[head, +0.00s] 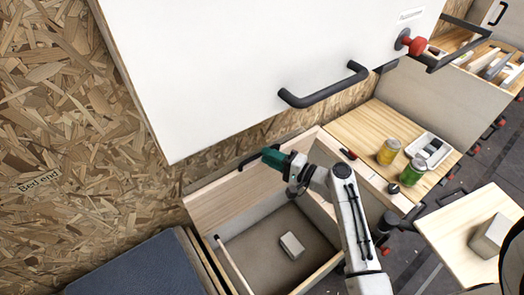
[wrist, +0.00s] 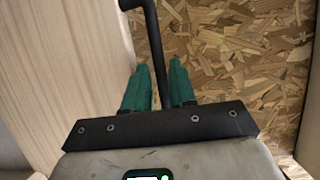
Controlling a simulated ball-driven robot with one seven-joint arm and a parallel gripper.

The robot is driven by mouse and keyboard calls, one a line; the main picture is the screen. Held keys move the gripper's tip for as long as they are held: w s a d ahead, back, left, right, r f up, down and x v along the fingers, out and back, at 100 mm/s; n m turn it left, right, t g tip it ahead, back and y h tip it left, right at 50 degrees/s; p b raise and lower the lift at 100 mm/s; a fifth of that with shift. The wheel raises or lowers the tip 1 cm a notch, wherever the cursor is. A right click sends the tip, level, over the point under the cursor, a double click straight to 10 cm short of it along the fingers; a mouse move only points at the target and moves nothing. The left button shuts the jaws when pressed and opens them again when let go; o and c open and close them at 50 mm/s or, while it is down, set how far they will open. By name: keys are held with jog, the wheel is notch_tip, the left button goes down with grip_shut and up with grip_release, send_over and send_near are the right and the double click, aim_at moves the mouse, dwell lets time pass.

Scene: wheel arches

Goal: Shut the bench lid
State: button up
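The bench lid (head: 234,190) is a pale wooden panel standing raised at the back of the open bench box, near the chipboard wall. Its black bar handle (head: 250,161) shows at the lid's upper edge. My gripper (head: 272,157), with green fingers, is at the right part of this handle. In the wrist view the handle (wrist: 158,45) runs down between the two green fingers (wrist: 160,80), which are close on either side of it. The lid (wrist: 60,70) fills the left of that view. The fingers hide the handle's near end.
The open bench box (head: 262,245) holds a small pale block (head: 292,245). A white overhead cupboard door (head: 250,60) with a dark handle hangs above. A counter to the right carries a yellow jar (head: 389,152) and a green jar (head: 413,171). A blue cushion (head: 140,268) lies left.

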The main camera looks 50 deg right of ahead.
jog(key=shift+w+a, duration=0.2)
jog(key=shift+w, duration=1.3)
grip_shut()
